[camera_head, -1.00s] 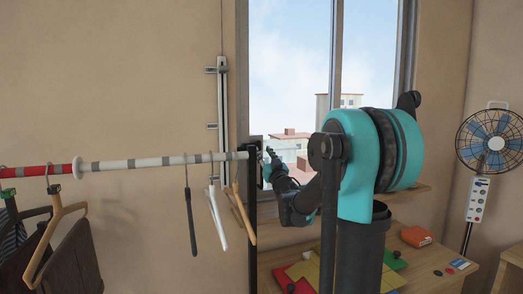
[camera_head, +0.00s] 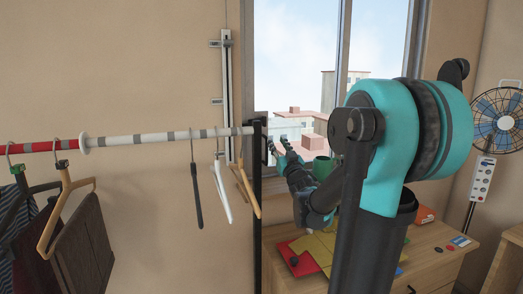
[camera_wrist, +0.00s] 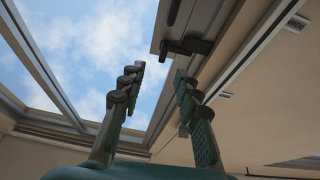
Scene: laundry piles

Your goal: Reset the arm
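My gripper (camera_head: 277,149) is in front of the window, just right of the clothes rail's dark upright post in the head view. In the wrist view my gripper (camera_wrist: 159,70) shows its two fingers apart, with nothing between them. My arm reaches from the right side of the head view, partly folded, with its large teal joint in front of the window.
A clothes rail (camera_head: 158,138) with empty hangers (camera_head: 196,195) and hung garments (camera_head: 85,250) stands at the left. A desk (camera_head: 436,262) with colored folders (camera_head: 318,247) lies beneath my arm. A fan (camera_head: 497,122) stands at the right. A window handle (camera_wrist: 187,47) shows in the wrist view.

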